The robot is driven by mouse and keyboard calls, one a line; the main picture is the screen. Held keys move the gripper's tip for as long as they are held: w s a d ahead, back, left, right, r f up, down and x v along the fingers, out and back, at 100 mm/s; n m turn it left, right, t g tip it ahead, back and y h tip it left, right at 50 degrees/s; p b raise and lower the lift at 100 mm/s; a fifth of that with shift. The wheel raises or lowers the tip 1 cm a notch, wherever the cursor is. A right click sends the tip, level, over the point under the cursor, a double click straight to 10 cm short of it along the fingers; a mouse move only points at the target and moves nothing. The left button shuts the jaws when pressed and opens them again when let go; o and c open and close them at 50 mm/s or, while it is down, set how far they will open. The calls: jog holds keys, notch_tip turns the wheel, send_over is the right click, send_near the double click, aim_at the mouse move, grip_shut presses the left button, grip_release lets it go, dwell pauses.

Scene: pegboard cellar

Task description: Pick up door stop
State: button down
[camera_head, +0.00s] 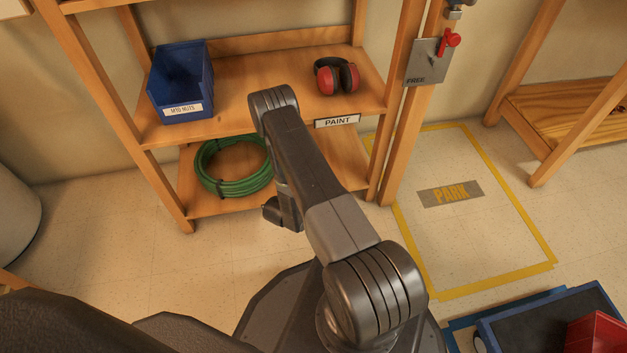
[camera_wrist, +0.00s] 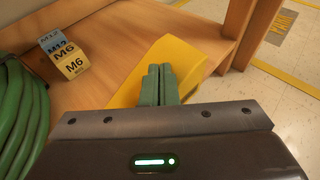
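The door stop, a yellow wedge (camera_wrist: 187,65), lies on the wooden lower shelf in the wrist view. My gripper (camera_wrist: 159,68) has two green fingers side by side, drawn together with nothing visible between them. The fingers are in front of the wedge and hide part of it; I cannot tell whether they touch it. In the head view my arm reaches down to the lower shelf, and the wedge is hidden there.
A green hose coil (camera_head: 235,166) lies left on the lower shelf (camera_head: 205,207). Small labelled blocks (camera_wrist: 63,54) sit left of the wedge. Above are a blue bin (camera_head: 181,82) and red earmuffs (camera_head: 337,76). A wooden post (camera_head: 398,110) stands at right.

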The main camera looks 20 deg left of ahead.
jog(key=shift+s+d+f, duration=0.1)
jog(key=shift+s+f, duration=0.15)
jog(key=shift+f, duration=0.1)
jog(key=shift+r+p, duration=0.3)
jog(key=shift+r, duration=0.4)
jog(key=shift+w, duration=0.1)
jog(key=shift+a+f+b, duration=0.15)
jog(key=shift+a+b, duration=0.05)
jog(key=shift+b, duration=0.2)
